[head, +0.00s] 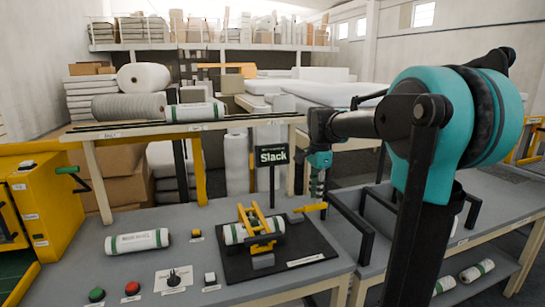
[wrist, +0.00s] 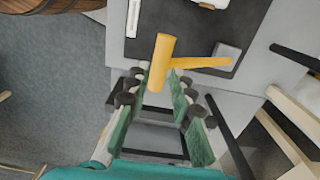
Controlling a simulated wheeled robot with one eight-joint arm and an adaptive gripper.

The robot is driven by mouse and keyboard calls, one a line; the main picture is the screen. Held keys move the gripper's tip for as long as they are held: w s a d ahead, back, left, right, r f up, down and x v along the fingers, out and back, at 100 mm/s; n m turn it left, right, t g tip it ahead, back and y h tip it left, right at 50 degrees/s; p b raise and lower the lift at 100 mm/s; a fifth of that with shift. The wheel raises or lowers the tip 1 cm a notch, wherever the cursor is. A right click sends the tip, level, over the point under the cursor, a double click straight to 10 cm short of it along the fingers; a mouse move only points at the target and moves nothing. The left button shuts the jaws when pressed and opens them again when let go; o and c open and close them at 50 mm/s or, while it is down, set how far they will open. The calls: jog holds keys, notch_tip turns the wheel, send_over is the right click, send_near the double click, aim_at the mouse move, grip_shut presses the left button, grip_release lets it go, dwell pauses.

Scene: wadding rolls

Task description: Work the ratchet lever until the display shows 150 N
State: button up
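The dark display sign (head: 271,156) reads "Slack". The yellow ratchet lever (head: 311,207) sticks out to the right from a grey block on the black base plate (head: 287,268). On that plate a white roll with green bands (head: 235,234) lies in a yellow clamp frame (head: 262,222). My gripper (head: 317,190) hangs above the lever, pointing down. In the wrist view, the lever's yellow grip (wrist: 160,62) appears between my gripper's (wrist: 158,88) spread fingers. The fingers are open, with gaps at both sides. Whether the grip lies below or between the fingertips is hard to tell.
Another banded roll (head: 138,241) lies on the grey bench at the left. A green button (head: 96,295) and a red button (head: 132,288) are near its front edge. A dark rail (head: 352,222) stands right of the plate. A raised shelf (head: 180,127) runs behind.

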jog(key=shift+f, duration=1.6)
jog(key=s+d+f, duration=0.1)
jog(key=s+f, duration=0.2)
jog(key=f, duration=0.4)
jog(key=shift+w+a+r, duration=0.15)
jog(key=shift+w+r, duration=0.35)
jog(key=shift+r, duration=1.2)
jog(key=shift+w+a+r, duration=0.2)
jog(key=shift+w+r, duration=0.3)
jog(key=shift+r, duration=1.25)
jog(key=shift+w+a+r, duration=0.15)
jog(key=shift+w+r, duration=0.35)
jog(key=shift+r, duration=1.2)
jog(key=shift+f, duration=0.1)
